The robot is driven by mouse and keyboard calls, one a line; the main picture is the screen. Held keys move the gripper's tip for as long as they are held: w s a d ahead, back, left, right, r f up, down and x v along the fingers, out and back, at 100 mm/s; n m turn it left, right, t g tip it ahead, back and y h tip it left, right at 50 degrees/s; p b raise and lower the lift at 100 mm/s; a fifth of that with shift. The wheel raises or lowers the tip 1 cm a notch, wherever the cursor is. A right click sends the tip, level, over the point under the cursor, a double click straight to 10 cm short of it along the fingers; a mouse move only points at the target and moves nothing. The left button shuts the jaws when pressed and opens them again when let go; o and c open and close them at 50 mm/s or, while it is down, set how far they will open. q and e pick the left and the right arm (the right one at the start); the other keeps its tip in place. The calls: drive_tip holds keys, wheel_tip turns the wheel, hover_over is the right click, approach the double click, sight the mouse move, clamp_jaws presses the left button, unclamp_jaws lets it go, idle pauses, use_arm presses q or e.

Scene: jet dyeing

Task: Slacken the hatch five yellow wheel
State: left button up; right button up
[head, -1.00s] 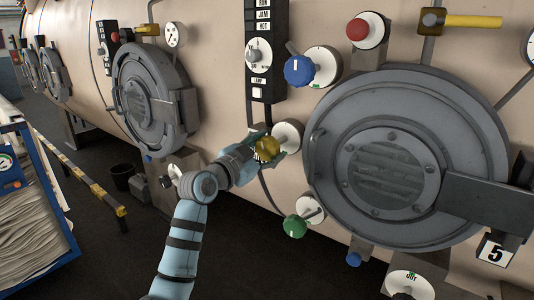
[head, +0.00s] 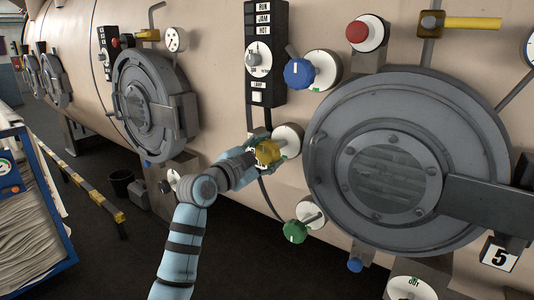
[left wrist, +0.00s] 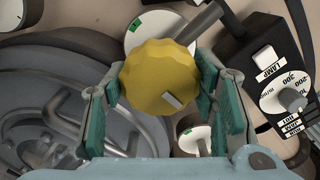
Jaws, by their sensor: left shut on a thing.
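The yellow wheel (head: 266,153) sits on a round white plate (head: 289,140) to the left of the hatch marked 5 (head: 392,170). My left gripper (head: 256,152) reaches it from the left and is shut on it. In the left wrist view the yellow wheel (left wrist: 158,82) is scalloped, with a pale mark near its lower right edge. The green-padded fingers of the left gripper (left wrist: 160,100) stand on either side of it. My right gripper does not show.
A blue wheel (head: 299,72) is above and a green wheel (head: 295,232) below the yellow one. A black switch box (head: 265,55) hangs above my gripper. A red button (head: 357,32) is above the hatch. A striped rail (head: 85,182) and blue cart (head: 40,205) stand at left.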

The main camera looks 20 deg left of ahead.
use_arm(q)
drive_tip(key=o, duration=1.2)
drive_tip(key=shift+f, duration=0.1)
drive_tip(key=shift+c, duration=0.2)
drive_tip(key=shift+s+a, duration=0.1)
drive_tip(key=v, duration=1.1)
drive_tip(key=shift+s, duration=0.4)
